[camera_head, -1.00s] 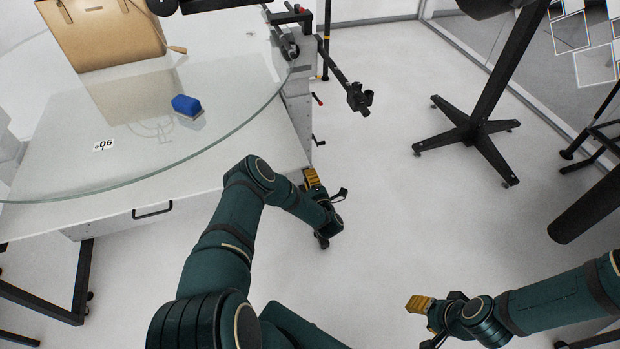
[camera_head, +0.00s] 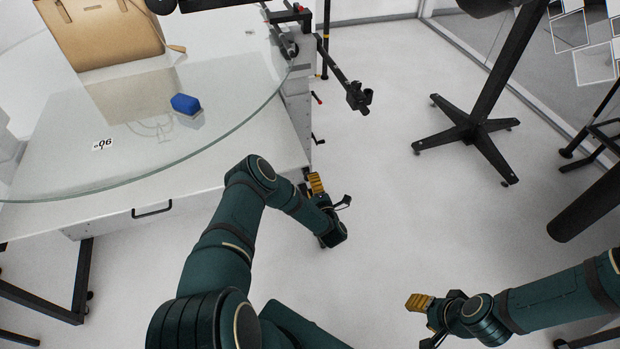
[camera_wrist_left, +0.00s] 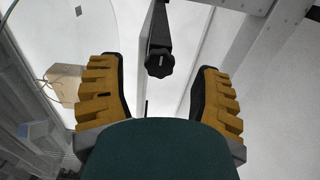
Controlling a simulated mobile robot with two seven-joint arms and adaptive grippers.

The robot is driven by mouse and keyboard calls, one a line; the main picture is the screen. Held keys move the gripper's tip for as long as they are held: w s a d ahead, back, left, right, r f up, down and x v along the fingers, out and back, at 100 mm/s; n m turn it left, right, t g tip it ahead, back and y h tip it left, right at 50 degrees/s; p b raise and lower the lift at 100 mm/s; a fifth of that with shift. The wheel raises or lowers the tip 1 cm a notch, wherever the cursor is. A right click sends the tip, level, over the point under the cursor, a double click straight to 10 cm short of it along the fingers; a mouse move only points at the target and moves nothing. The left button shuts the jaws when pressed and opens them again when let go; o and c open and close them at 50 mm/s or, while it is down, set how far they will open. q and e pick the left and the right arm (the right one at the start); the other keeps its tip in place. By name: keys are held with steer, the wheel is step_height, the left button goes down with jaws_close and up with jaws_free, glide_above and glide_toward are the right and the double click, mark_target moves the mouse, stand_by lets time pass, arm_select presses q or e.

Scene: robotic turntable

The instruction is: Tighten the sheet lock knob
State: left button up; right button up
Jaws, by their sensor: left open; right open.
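A black lobed knob (camera_wrist_left: 159,62) on a dark bar shows in the left wrist view, ahead of my left gripper (camera_wrist_left: 160,88) and roughly centred between its two yellow-padded fingers. The fingers are apart and do not touch it. In the head view my left gripper (camera_head: 315,183) is beside the right end of the turntable's white base, low by its front corner. I cannot make out the knob clearly there. My right gripper (camera_head: 420,303) is open and empty over the floor at the lower right, away from the turntable.
The glass turntable top (camera_head: 70,185) carries a tan bag (camera_head: 105,35) and a blue block (camera_head: 185,104). A black arm with a clamp (camera_head: 358,98) and a small crank (camera_head: 318,140) stick out from the base's side. A black stand (camera_head: 472,130) is at right; the floor between is clear.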

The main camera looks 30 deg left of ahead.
arm_select(q)
steer(key=v, duration=0.4)
stand_by(0.4)
steer(key=d+r+m+h, duration=0.2)
steer(key=d+m+h, duration=0.5)
steer(key=d+m, duration=0.1)
steer(key=d+r+m+h, duration=0.2)
steer(key=d+m+h, duration=0.5)
steer(key=d+m, duration=0.1)
steer(key=s+d+r+m+g+h, duration=0.1)
steer(key=s+m+g, duration=0.4)
steer(key=s, duration=0.5)
steer(key=s+d+r+m+g+h, duration=0.2)
steer(key=s+d+r+m+g, duration=0.2)
steer(key=s, duration=0.7)
steer(key=shift+s+d+m+g+h, duration=0.15)
steer(key=shift+s+m+g+h, duration=0.2)
steer(key=shift+m, duration=0.25)
